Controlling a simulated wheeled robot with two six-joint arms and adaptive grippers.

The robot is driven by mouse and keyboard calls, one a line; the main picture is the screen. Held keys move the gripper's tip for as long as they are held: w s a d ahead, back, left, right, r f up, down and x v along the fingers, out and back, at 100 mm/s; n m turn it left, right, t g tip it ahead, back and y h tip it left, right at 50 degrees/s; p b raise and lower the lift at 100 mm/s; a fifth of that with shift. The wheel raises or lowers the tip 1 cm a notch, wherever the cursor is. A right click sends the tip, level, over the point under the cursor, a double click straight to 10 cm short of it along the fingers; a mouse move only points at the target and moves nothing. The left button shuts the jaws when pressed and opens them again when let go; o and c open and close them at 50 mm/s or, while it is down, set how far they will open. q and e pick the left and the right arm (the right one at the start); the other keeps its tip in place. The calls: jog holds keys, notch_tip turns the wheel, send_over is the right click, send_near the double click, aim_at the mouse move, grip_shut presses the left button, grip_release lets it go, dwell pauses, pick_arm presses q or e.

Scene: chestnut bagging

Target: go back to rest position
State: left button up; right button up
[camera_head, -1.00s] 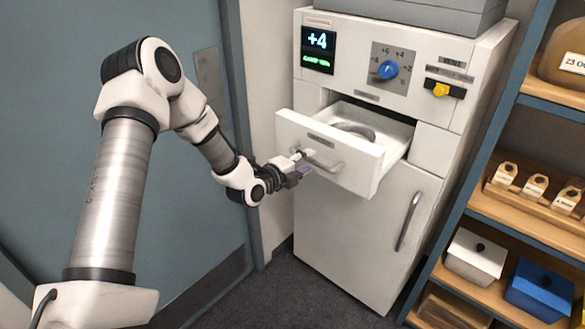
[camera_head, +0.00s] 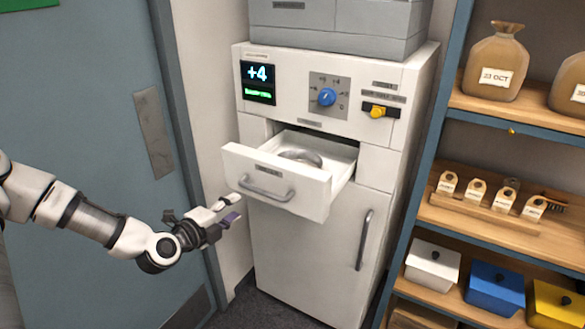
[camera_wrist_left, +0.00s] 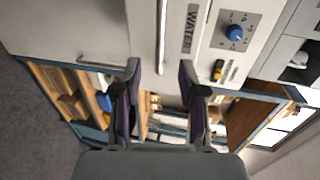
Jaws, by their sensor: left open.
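My left gripper (camera_head: 232,209) is open and empty in the head view, in front of and to the left of the drawer handle (camera_head: 267,189), apart from it. The white drawer (camera_head: 300,190) is pulled out of the white machine (camera_head: 310,255), with a grey curved object (camera_head: 301,155) inside it. In the left wrist view my left gripper's (camera_wrist_left: 160,95) two dark pads stand wide apart with nothing between them. My right gripper is in neither view.
The machine has a display (camera_head: 258,82) reading +4, a blue dial (camera_head: 327,97) and a yellow knob (camera_head: 378,111). Shelves (camera_head: 500,116) with sacks and lidded boxes stand to the right. A blue-grey door (camera_head: 85,110) is at the left.

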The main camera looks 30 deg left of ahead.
pick_arm(q)
jog(key=s+d+f+m+g+h+b, duration=0.15)
jog(key=s+d+f+g, duration=0.35)
jog(key=f, duration=0.7)
jog(key=s+d+f+m+g+b, duration=0.25)
jog(key=s+d+f, duration=0.35)
jog(key=f, duration=0.7)
jog(key=s+d+f+n+g+y+b, duration=0.1)
jog(key=s+f+n+g, duration=0.3)
jog(key=s+n, duration=0.4)
jog(key=s+d+f+n+g+y, duration=0.2)
jog(key=s+n, duration=0.7)
jog(key=n, duration=0.6)
notch_tip(320, 180, down, 3)
jog(key=shift+s+d+f+g+b, duration=0.1)
jog(key=shift+s+d+g+b, duration=0.25)
jog(key=shift+d+g, duration=0.55)
